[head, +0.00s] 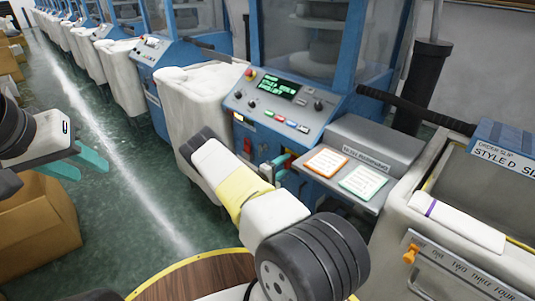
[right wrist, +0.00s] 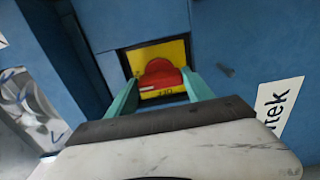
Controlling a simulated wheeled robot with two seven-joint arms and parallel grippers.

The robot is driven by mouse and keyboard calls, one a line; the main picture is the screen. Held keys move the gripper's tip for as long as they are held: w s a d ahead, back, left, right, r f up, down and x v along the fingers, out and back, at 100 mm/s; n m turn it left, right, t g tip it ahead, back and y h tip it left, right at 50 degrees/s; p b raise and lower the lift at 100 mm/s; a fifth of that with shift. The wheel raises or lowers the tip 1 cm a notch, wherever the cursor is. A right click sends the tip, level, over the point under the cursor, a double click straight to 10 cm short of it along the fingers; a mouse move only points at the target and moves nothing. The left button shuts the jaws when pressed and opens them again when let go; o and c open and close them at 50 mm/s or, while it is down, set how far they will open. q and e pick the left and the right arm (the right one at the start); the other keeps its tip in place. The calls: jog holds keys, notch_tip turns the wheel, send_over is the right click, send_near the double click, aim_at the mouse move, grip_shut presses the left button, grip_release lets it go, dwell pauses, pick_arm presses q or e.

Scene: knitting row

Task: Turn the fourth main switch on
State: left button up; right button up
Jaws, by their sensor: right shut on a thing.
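A red switch knob (right wrist: 161,74) sits on a yellow plate (right wrist: 175,52) set in a dark recess of a blue machine side. My right gripper (right wrist: 161,88) has its teal fingers on either side of this knob, shut on it. Small dark marks below the knob are too small to read. In the head view, my right gripper (head: 279,168) is at the front of the nearest blue machine (head: 225,100), below its control panel, and a bit of red shows there. My left gripper (head: 80,165) is open and empty above the floor at the left.
The control panel (head: 272,108) has a green-lit display and several buttons. Orange and green cards (head: 363,182) lie on a grey shelf. A grey cart with an orange lever (head: 410,255) stands at right. Cardboard boxes (head: 35,225) stand at left; the aisle floor is clear.

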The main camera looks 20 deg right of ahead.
dwell(0.5)
jog(key=o, duration=1.4)
jog(key=shift+c, duration=0.2)
jog(key=v, duration=0.7)
jog(key=shift+a, duration=0.4)
jog(key=shift+s, duration=0.15)
